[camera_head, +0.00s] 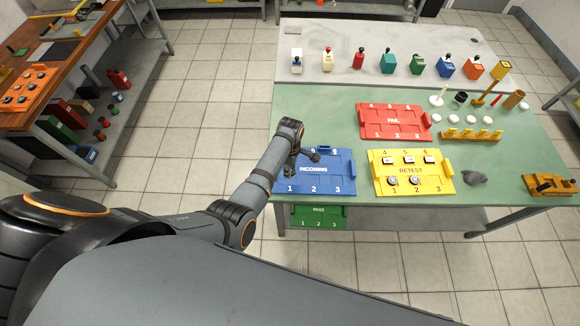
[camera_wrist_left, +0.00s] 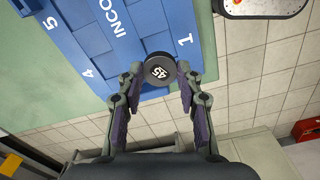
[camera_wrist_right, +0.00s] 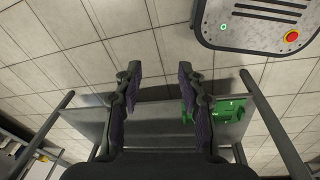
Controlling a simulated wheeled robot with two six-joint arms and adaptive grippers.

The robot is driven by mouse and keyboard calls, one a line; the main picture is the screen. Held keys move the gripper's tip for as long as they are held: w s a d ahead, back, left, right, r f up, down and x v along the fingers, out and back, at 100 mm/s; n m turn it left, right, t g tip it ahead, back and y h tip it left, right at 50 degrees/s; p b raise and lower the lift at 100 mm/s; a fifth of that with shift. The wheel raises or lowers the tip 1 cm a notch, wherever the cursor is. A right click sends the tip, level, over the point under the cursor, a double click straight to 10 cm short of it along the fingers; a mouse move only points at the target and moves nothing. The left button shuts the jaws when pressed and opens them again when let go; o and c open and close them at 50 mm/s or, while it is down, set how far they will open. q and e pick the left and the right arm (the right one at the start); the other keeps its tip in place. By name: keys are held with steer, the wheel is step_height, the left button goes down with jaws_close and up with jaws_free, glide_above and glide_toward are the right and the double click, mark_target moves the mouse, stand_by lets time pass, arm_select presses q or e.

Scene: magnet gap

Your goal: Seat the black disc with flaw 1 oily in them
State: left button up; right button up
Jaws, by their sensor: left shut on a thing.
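A black disc (camera_wrist_left: 159,70) with a white number, perhaps 45, is between the fingertips of my left gripper (camera_wrist_left: 159,80) in the left wrist view. The gripper is shut on it, over the blue INCOMING tray (camera_wrist_left: 135,18) near its slot 1. In the head view my left gripper (camera_head: 303,160) is above that tray (camera_head: 340,172) and hides part of it; the disc cannot be made out there. No flaw marking is readable. My right gripper (camera_wrist_right: 159,78) is open and empty over the floor. The red FAIL tray (camera_head: 395,121) looks empty.
The yellow RETEST tray (camera_head: 440,190) holds several pieces in its slots. The green PASS tray (camera_head: 318,216) is low beneath the table's front edge. Coloured blocks (camera_head: 387,62) line the grey back surface. A grey lump (camera_head: 474,178) and a yellow fixture (camera_head: 551,186) stand at right.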

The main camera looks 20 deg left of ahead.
arm_select(q)
step_height(320, 180, down, 2)
steer(key=shift+d+f+b, duration=0.1)
steer(key=shift+b, duration=0.9)
step_height(320, 180, down, 3)
steer(key=shift+r+b, duration=0.1)
steer(key=shift+b, duration=1)
steer(key=shift+f, duration=0.3)
arm_select(e)
steer(key=f, duration=0.4)
steer(key=shift+a+f, duration=0.1)
steer(key=shift+a, duration=0.25)
steer(key=shift+d, duration=0.1)
arm_select(q)
steer(key=shift+f, duration=0.15)
arm_select(e)
steer(key=shift+a+f, duration=0.1)
steer(key=shift+a, duration=0.1)
arm_select(q)
steer(key=o, duration=1.2)
steer(key=shift+c, duration=0.2)
steer(key=shift+c, duration=1)
